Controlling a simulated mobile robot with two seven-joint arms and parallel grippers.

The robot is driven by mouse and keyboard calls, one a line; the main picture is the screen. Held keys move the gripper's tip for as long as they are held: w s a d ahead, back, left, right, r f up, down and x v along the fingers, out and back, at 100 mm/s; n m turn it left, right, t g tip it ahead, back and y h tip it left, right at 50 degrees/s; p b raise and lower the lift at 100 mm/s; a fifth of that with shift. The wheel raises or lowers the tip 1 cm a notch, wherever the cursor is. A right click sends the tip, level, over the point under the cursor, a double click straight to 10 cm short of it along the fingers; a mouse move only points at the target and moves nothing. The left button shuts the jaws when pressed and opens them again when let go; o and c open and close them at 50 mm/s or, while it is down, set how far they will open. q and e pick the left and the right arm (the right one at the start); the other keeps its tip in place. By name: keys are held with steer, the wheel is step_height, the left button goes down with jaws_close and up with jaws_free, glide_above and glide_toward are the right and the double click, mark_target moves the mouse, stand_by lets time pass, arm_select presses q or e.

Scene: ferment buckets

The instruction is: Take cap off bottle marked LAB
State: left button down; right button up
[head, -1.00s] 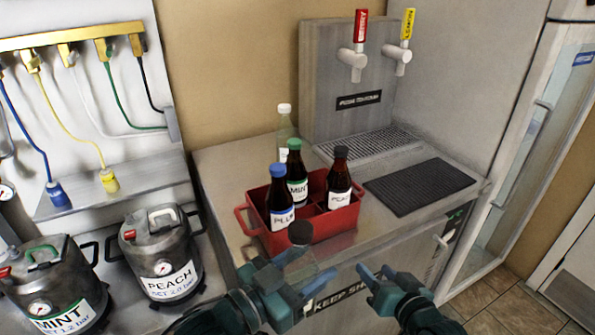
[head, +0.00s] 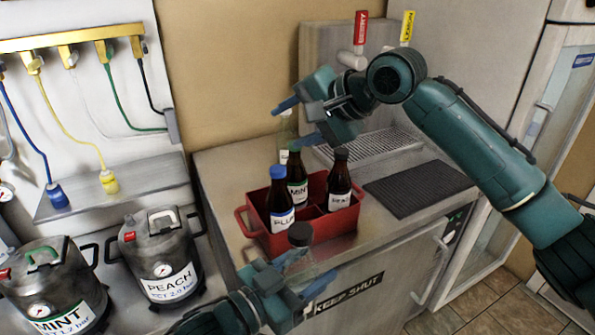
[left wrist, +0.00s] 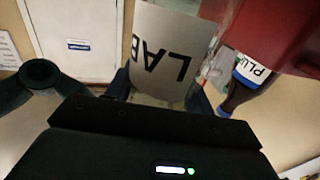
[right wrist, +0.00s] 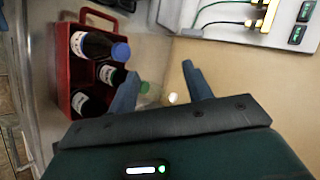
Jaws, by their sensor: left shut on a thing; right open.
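The LAB bottle (head: 299,262) is clear glass with a black cap (head: 300,233). My left gripper (head: 292,277) is shut on it in front of the red crate, and the cap sits on top. In the left wrist view its white label (left wrist: 168,55) reads LAB, upside down. My right gripper (head: 297,122) is open and empty, high over the back of the counter. It partly hides a clear bottle (head: 286,128) behind the crate. In the right wrist view a pale round top (right wrist: 172,98) shows between the fingers; I cannot tell its distance.
The red crate (head: 262,240) holds brown bottles: PLUM (head: 281,200), MINT (head: 297,178) and a black-capped one (head: 340,183). A dark mat (head: 420,188) lies right on the counter, before the drip tray and taps. Kegs (head: 163,262) stand at left.

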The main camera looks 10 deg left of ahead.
steer(key=s+m+g+h, duration=0.3)
steer(key=s+g+h, duration=0.15)
steer(key=s, duration=0.55)
steer(key=m+h, duration=0.4)
steer(key=h, duration=0.1)
glide_above(298, 230)
steer(key=shift+w+a+r+g, duration=0.15)
steer(key=shift+a+r+g, duration=0.05)
steer(key=shift+g, duration=0.05)
steer(key=shift+d+f, duration=0.15)
step_height(298, 230, down, 8)
steer(key=shift+r, duration=0.15)
